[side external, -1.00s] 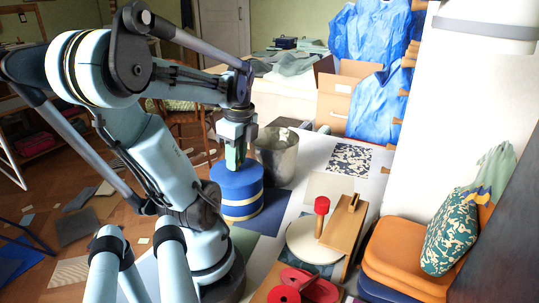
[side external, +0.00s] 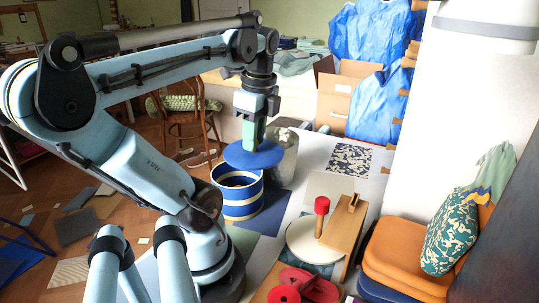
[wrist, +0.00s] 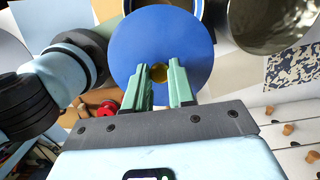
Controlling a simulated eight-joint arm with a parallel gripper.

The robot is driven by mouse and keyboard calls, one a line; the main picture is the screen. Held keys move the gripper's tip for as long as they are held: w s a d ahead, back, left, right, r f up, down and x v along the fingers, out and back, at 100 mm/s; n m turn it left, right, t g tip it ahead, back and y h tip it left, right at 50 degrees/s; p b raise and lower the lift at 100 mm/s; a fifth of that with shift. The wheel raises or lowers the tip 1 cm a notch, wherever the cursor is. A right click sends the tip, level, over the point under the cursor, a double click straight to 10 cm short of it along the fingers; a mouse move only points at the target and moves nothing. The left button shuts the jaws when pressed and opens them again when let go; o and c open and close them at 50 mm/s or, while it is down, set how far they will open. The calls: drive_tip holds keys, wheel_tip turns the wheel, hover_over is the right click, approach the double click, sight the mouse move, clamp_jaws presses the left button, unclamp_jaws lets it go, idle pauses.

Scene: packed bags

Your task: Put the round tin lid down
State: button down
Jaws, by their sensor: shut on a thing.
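The round tin lid (side external: 252,154) is a flat blue disc held in the air above the tin. It also fills the upper middle of the wrist view (wrist: 190,35), with a small brass-coloured knob (wrist: 159,72) between my fingers. My gripper (side external: 254,141) is shut on the lid at that knob, and its green fingers also show in the wrist view (wrist: 160,80). The tin (side external: 240,204), blue with cream bands, stands open below and slightly left of the lid. Part of its rim shows at the top of the wrist view.
A grey metal bucket (side external: 284,162) with pale contents stands just behind and right of the tin, close to the lid. A wooden board (side external: 343,225) with a red-topped peg (side external: 321,205) lies to the right. A patterned sheet (side external: 351,159) lies flat on the pale surface.

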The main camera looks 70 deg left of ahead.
drive_tip(key=w+d+r, duration=0.1)
drive_tip(key=d+r, duration=0.1)
drive_tip(key=d, duration=0.1)
drive_tip(key=w+d+r, duration=0.1)
drive_tip(key=shift+w+d, duration=0.15)
drive_tip(key=shift+w, duration=0.15)
drive_tip(key=shift+w+r, duration=0.15)
drive_tip(key=shift+w, duration=0.05)
drive_tip(key=shift+w+r, duration=0.2)
drive_tip(key=shift+w, duration=0.05)
drive_tip(key=w+a+f, duration=0.2)
drive_tip(key=w+a, duration=0.6)
drive_tip(key=a, duration=0.3)
drive_tip(key=w+a+f, duration=0.1)
drive_tip(key=w+a, duration=0.7)
drive_tip(key=a, duration=0.4)
drive_tip(key=w+a+f, duration=0.1)
drive_tip(key=a+f, duration=0.7)
drive_tip(key=shift+m, duration=0.3)
drive_tip(key=f, duration=0.9)
drive_tip(key=shift+w+a+f, duration=0.15)
drive_tip(key=shift+a+f, duration=0.05)
drive_tip(key=shift+f, duration=0.2)
drive_tip(key=shift+f, duration=0.1)
